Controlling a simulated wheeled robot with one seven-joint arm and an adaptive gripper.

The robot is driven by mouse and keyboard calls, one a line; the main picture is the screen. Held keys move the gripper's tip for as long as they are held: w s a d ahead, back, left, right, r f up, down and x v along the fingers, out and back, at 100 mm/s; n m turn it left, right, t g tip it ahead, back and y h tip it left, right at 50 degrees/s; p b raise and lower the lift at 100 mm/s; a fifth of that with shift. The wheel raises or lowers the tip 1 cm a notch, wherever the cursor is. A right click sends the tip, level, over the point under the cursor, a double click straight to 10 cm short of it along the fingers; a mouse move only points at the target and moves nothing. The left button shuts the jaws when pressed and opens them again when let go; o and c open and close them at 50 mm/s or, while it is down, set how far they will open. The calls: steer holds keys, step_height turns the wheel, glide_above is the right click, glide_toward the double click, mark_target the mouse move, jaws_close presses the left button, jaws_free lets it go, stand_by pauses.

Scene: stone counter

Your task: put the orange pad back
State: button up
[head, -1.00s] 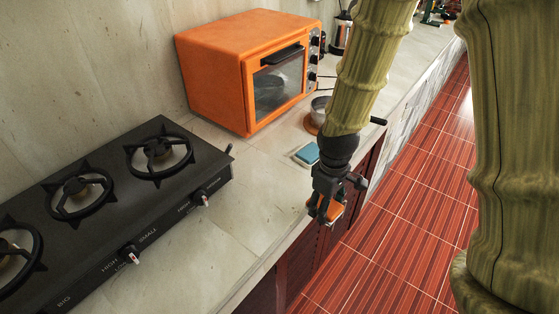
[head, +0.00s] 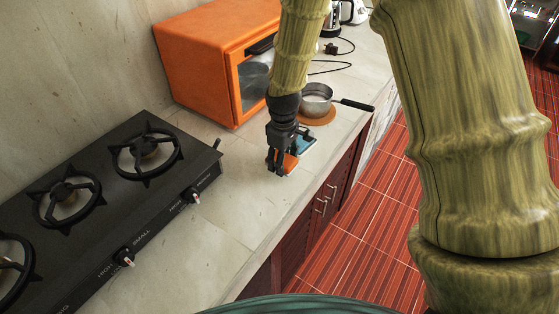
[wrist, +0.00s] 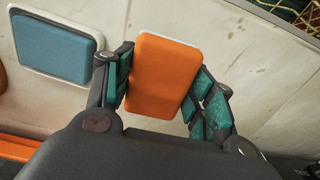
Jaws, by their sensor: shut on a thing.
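The orange pad (wrist: 160,72) is a flat block with a pale edge, held between the two fingers of my gripper (wrist: 163,88) in the wrist view. In the head view my gripper (head: 279,168) is low over the counter, with part of the orange pad (head: 290,162) showing at its right side. I cannot tell whether the pad touches the counter. A blue pad (head: 304,141) on a pale base lies just behind and to the right of my gripper; it also shows at the upper left in the wrist view (wrist: 54,47).
A black gas stove (head: 100,190) stands to the left on the counter (head: 235,215). An orange toaster oven (head: 200,65) is behind my gripper. A metal pan (head: 316,98) sits on a round brown mat (head: 322,120). The counter's front edge is to the right; the counter beside the stove is clear.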

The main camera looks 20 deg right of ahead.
steer(key=shift+w+a+f, duration=0.1)
steer(key=shift+w+a, duration=0.2)
steer(key=shift+w, duration=0.6)
steer(key=shift+f+p, duration=0.9)
steer(key=shift+f, duration=0.85)
steer(key=shift+f, duration=0.1)
steer(key=o, duration=1.1)
steer(key=shift+c, duration=0.2)
steer(key=shift+r+b, duration=1.65)
steer(key=shift+r, duration=4.5)
